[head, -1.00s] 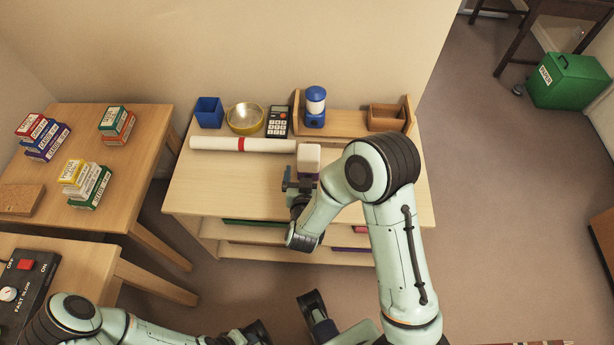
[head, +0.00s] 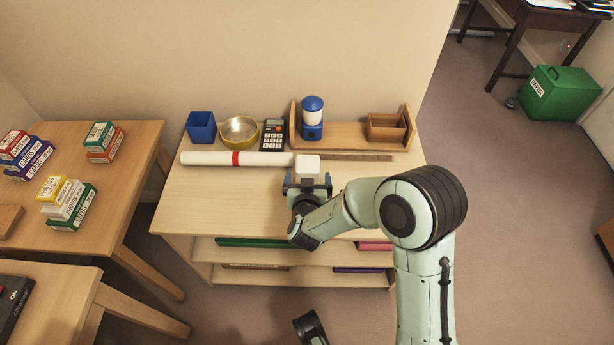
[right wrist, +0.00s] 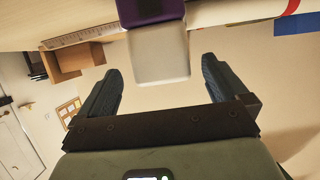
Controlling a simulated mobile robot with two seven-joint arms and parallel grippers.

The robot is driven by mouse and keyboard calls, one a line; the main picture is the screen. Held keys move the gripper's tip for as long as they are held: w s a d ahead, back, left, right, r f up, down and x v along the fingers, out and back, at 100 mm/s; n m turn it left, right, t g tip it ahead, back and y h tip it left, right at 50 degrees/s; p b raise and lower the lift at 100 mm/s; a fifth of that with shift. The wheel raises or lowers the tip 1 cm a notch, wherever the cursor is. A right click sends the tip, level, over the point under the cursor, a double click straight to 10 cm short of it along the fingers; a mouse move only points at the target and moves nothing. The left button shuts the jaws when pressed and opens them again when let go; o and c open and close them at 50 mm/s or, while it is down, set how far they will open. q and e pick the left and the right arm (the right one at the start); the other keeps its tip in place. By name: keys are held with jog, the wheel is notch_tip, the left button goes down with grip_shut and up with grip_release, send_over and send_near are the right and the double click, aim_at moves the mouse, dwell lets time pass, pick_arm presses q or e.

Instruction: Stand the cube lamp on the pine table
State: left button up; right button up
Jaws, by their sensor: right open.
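The cube lamp (head: 307,165) has a white cube shade and stands upright on the light wood table with shelves (head: 230,195), near the right end of a white roll. In the right wrist view its white shade (right wrist: 160,55) and purple base (right wrist: 150,9) show, with the picture turned over. My right gripper (head: 307,183) is open at the lamp's near side. Its two fingers stand on either side of the shade with gaps in the wrist view (right wrist: 161,70). The gripper hides the lamp's base in the head view.
Behind the lamp are a blue cup (head: 201,127), a yellow bowl (head: 239,132), a calculator (head: 273,135), a blue lamp (head: 312,118) and a wooden rack (head: 350,128). The white roll (head: 220,158) lies left. Another wood table (head: 110,185) at left holds card boxes.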

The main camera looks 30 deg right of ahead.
jog(key=b+x, duration=0.1)
jog(key=x, duration=0.5)
jog(key=shift+a+r+b, duration=0.1)
jog(key=shift+b, duration=0.2)
pick_arm(q)
jog(key=w+f, duration=0.1)
jog(key=w+a+f, duration=0.1)
jog(key=shift+w+a+t+y, duration=0.2)
jog(key=shift+w+t+y, duration=0.1)
jog(key=shift+w+t, duration=0.1)
jog(key=shift+s+r, duration=0.1)
pick_arm(e)
jog(key=shift+r, duration=0.1)
jog(key=c, duration=1.3)
